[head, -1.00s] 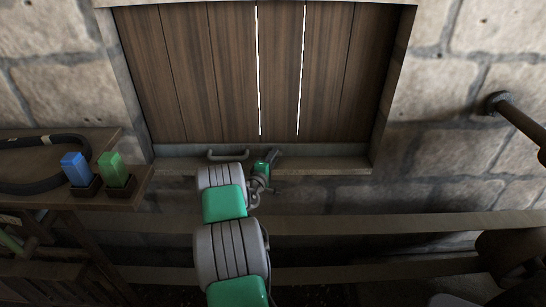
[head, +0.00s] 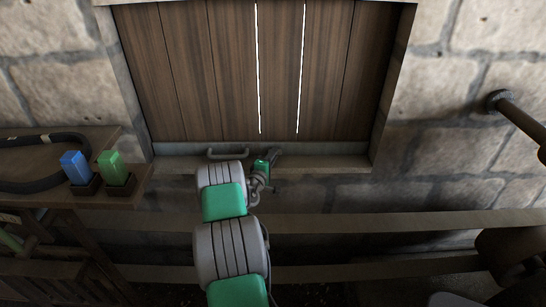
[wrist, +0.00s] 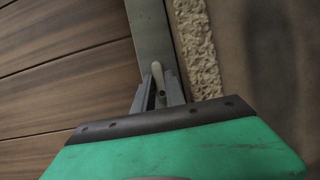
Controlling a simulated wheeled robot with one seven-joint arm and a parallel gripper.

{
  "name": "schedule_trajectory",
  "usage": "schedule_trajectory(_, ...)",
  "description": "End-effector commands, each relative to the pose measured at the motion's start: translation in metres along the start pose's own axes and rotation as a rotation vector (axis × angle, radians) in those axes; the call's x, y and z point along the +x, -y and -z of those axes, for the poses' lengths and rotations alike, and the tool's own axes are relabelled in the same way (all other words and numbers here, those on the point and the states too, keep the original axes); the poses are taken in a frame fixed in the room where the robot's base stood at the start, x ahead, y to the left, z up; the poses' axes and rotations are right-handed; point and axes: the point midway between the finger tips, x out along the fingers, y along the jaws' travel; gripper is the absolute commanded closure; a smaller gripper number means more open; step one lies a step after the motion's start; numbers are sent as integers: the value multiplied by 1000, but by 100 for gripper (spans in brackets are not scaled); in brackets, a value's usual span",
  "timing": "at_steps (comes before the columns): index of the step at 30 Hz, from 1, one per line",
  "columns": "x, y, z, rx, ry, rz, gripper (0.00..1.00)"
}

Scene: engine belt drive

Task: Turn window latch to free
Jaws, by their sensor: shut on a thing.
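The wooden window shutter (head: 220,80) fills the upper middle of the head view, with a grey metal strip (head: 340,150) along its lower edge. My gripper (head: 275,152) is at this strip, right of the grey bar handle (head: 228,154). In the wrist view my gripper (wrist: 160,90) is shut on a small pale lever, which I take for the window latch (wrist: 157,72). The lever's tip shows between the two fingers, against the metal strip (wrist: 150,30). Its base is hidden by the fingers. In the head view my gripper and arm hide the latch.
A wooden bench (head: 135,172) at left holds a blue block (head: 75,167), a green block (head: 112,167) and a black belt (head: 40,186). A horizontal beam (head: 400,223) runs below the sill. A dark pipe (head: 515,112) sticks out from the stone wall at right.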

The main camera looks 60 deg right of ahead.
Motion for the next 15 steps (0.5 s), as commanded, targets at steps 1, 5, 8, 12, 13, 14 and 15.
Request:
schedule_trajectory(1, 0, 1, 0, 7, 0, 5, 100)
schedule_trajectory(5, 0, 0, 0, 47, 0, 20, 100)
schedule_trajectory(8, 0, 0, 0, 96, 0, 40, 100)
schedule_trajectory(12, 0, -1, 0, 190, 0, 78, 100)
schedule_trajectory(13, 0, -1, -1, 213, 1, 88, 100)
schedule_trajectory(14, 0, -1, -1, 237, 0, 98, 100)
schedule_trajectory(15, 0, -2, -1, 271, 0, 111, 100)
